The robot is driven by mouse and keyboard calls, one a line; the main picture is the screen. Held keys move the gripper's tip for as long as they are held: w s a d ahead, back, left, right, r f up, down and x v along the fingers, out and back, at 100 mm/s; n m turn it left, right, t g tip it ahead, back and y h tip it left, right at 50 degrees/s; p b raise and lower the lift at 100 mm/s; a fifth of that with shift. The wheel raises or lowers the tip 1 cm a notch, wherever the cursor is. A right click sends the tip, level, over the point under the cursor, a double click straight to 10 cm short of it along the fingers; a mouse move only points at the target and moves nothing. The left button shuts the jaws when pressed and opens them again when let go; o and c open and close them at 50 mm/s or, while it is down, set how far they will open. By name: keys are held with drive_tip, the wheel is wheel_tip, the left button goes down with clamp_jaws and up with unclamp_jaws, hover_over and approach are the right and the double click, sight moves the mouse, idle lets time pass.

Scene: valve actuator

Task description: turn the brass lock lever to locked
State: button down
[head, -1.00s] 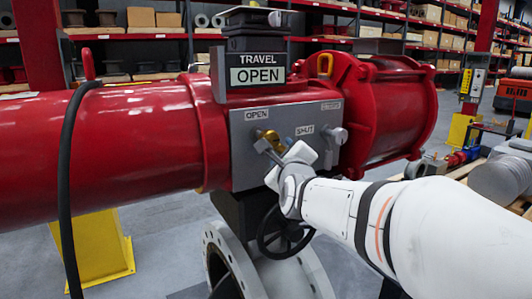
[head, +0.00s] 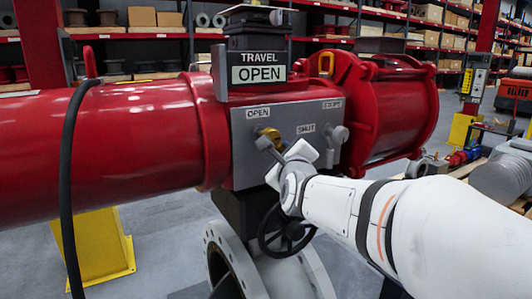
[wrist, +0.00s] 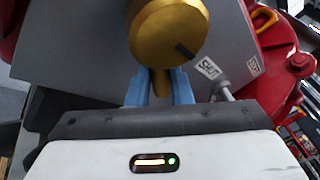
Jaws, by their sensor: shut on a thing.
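The brass lock lever (head: 269,134) is on the grey front plate of the red actuator, between the OPEN and SHUT labels and mostly hidden by my gripper in the head view. In the wrist view its round brass hub (wrist: 172,35) carries a dark mark pointing toward the SHUT label (wrist: 207,68). The lever's arm (wrist: 161,84) runs down from the hub between my blue fingertips. My gripper (wrist: 159,92) is shut on this arm. It also shows in the head view (head: 270,158), below the hub.
A TRAVEL indicator (head: 257,73) above the plate reads OPEN. A grey knob with a stem (head: 336,138) sticks out close to the right of my gripper. A black handwheel (head: 283,232) is below. A black hose (head: 66,190) hangs at the left.

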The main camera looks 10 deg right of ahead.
drive_tip(key=a+m, duration=0.1)
drive_tip(key=f+m+g, duration=0.1)
drive_tip(key=s+a+m+y+b, duration=0.1)
drive_tip(key=m, duration=0.1)
drive_tip(key=shift+a+f+g, duration=0.15)
drive_tip(key=shift+a+g, duration=0.15)
drive_tip(key=shift+g, duration=0.1)
drive_tip(key=shift+s+a+f+m+g+p, duration=0.15)
drive_tip(key=shift+a+m+g+p, duration=0.25)
drive_tip(key=shift+m+p, duration=0.4)
drive_tip(key=shift+s+a+f+m+g+y+p, duration=0.2)
drive_tip(key=shift+a+m+g+y+p, duration=0.3)
drive_tip(key=shift+m, duration=0.5)
drive_tip(key=c, duration=1.3)
unclamp_jaws()
drive_tip(key=shift+s+r, duration=0.1)
drive_tip(key=shift+s, duration=0.05)
